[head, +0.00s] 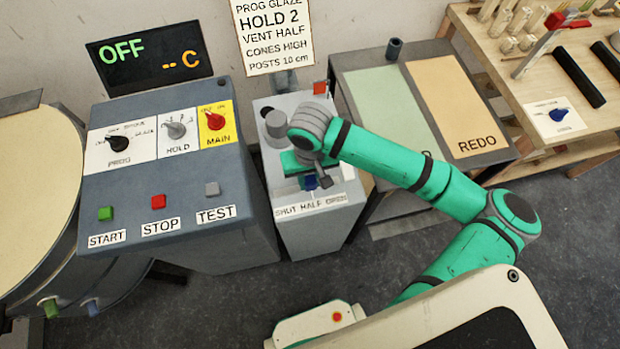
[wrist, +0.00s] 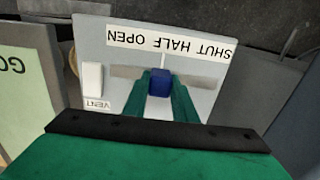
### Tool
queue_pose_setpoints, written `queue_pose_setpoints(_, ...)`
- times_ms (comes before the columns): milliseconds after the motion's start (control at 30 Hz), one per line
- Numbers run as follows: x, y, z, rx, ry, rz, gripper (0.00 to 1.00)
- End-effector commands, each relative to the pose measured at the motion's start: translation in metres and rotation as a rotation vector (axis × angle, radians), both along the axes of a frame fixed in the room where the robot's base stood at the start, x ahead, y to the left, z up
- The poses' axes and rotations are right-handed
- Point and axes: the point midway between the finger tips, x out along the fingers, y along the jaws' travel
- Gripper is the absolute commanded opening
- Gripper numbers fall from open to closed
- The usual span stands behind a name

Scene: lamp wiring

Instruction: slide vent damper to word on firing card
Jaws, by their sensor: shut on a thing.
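The firing card (head: 273,37) hangs on the wall in the head view and reads PROG GLAZE, HOLD 2, VENT HALF, CONES HIGH, POSTS 10 cm. The blue vent damper knob (wrist: 160,84) sits in a slot on a grey box, close to the middle of its travel. The label strip (wrist: 168,46) shows upside down in the wrist view with SHUT, HALF and OPEN. The knob lies beside HALF, close in line with a white mark. My gripper (wrist: 159,77) is shut on the knob, one green finger on each side. The knob also shows small in the head view (head: 310,182).
The control box (head: 175,250) stands left of the vent box, with dials and a display reading OFF. A side table with green and orange panels (head: 460,110) stands to the right. A wooden bench (head: 560,90) is at far right.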

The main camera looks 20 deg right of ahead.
Motion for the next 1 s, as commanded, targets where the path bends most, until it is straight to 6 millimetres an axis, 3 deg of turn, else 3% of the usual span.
queue_pose_setpoints(67, 0.002, -0.001, 0.001, -0.002, -0.007, -0.003, 0.00)
queue_pose_setpoints(100, 0.002, -0.001, 0.001, -0.001, -0.007, -0.003, 0.27)
queue_pose_setpoints(167, 0.002, 0.000, 0.001, -0.001, -0.007, -0.002, 0.41)
queue_pose_setpoints(200, 0.002, 0.000, 0.001, -0.001, -0.006, -0.002, 0.44)
queue_pose_setpoints(567, 0.001, 0.000, 0.005, 0.000, -0.003, -0.002, 0.44)
queue_pose_setpoints(1000, 0.002, 0.000, 0.079, -0.003, -0.006, 0.000, 0.44)
